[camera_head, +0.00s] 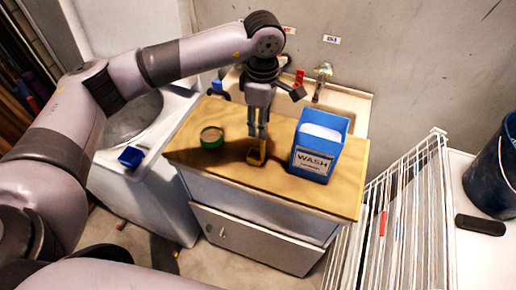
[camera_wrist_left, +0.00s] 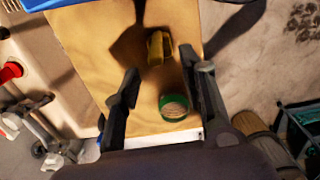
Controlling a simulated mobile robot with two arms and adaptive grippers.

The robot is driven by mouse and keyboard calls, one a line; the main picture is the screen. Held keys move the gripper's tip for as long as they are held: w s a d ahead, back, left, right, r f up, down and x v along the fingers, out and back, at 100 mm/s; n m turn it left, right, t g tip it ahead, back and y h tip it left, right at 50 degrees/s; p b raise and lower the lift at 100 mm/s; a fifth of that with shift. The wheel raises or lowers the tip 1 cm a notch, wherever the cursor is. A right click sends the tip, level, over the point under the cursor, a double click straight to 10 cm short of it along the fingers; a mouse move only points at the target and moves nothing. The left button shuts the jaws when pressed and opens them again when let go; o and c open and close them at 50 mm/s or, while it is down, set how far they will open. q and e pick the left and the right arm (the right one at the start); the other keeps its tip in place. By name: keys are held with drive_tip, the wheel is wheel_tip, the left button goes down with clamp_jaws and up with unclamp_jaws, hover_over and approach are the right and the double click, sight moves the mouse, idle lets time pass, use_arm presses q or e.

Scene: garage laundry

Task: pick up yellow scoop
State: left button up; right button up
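The yellow scoop (camera_head: 256,156) stands on the wooden counter top (camera_head: 330,196), left of the blue WASH box. In the left wrist view the scoop (camera_wrist_left: 159,48) lies beyond my fingertips, toward the top of the picture. My left gripper (camera_head: 258,131) points down over the counter, just above and partly in front of the scoop. In the left wrist view my left gripper (camera_wrist_left: 168,72) is open, with its fingers wide apart and nothing held between them. My right gripper is not in view.
The blue WASH box (camera_head: 311,163) stands close right of my left gripper. A round green container (camera_head: 212,138) sits to its left. A sink with a faucet (camera_head: 322,72) is behind. A white wire rack (camera_head: 400,215) stands right of the counter.

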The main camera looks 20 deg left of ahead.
sight(262, 142)
use_arm(q)
drive_tip(key=f, duration=0.2)
drive_tip(key=f+p, duration=0.1)
drive_tip(key=f, duration=0.1)
drive_tip(key=shift+w, duration=0.2)
drive_tip(key=shift+f+p, duration=0.15)
drive_tip(key=shift+p, duration=0.25)
wheel_tip(262, 142, down, 4)
drive_tip(key=shift+f+p, duration=0.15)
drive_tip(key=shift+p, duration=1.05)
drive_tip(key=shift+f, duration=0.2)
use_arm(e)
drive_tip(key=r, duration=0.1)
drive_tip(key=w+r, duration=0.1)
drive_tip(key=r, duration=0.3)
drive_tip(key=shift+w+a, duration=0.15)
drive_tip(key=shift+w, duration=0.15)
use_arm(q)
drive_tip(key=shift+c, duration=0.5)
clamp_jaws()
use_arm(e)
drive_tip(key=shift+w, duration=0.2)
